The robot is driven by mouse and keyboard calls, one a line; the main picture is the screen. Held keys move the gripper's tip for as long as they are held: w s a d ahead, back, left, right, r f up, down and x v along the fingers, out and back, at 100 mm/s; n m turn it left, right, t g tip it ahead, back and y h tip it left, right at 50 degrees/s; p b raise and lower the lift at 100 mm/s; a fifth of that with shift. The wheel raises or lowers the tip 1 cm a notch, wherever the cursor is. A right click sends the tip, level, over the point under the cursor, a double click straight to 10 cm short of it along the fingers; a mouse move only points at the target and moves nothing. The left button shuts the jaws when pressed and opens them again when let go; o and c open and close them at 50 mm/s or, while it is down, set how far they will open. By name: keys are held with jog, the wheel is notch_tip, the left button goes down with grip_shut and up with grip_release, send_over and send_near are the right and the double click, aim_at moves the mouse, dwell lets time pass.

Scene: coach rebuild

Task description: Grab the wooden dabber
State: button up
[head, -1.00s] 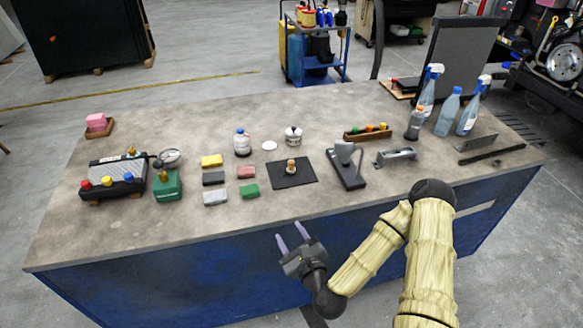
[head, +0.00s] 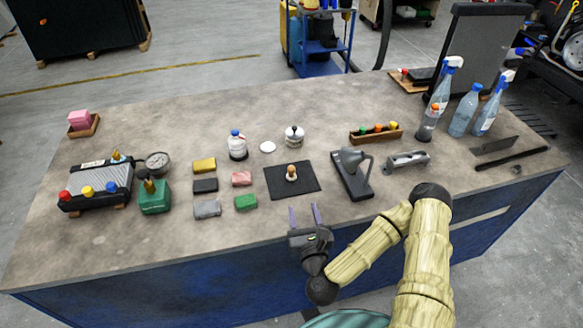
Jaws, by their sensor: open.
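The wooden dabber (head: 291,173) is a small tan knob with a pale base. It stands upright on the black mat (head: 306,186) near the middle of the workbench. My gripper (head: 304,215) is at the bench's front edge, just in front of the mat. Its two purple fingers are apart and point toward the mat, with nothing between them. The gripper is not touching the dabber.
Several coloured blocks (head: 205,186) lie left of the mat. A grey device on a dark base (head: 352,175) stands close to its right. A white lidded pot (head: 294,137) and a white disc (head: 268,147) are behind. Bottles (head: 464,110) stand far right.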

aim_at(293, 168)
jog(key=shift+w, duration=0.1)
dwell(0.3)
jog(key=b+x, duration=0.2)
jog(key=shift+w+f, duration=0.1)
jog(key=shift+w, duration=0.25)
jog(key=shift+w+d+f+b, duration=0.1)
jog(key=shift+b, duration=0.55)
jog(key=b+x, duration=0.1)
jog(key=b, duration=0.4)
jog(key=shift+w, duration=0.35)
jog(key=shift+w+a+b, duration=0.1)
jog(key=shift+a+b, duration=0.25)
jog(key=shift+b, duration=0.45)
jog(key=x, duration=0.6)
jog(key=shift+w+r+b, duration=0.3)
jog(key=shift+w+b, duration=0.05)
jog(key=shift+w, duration=0.3)
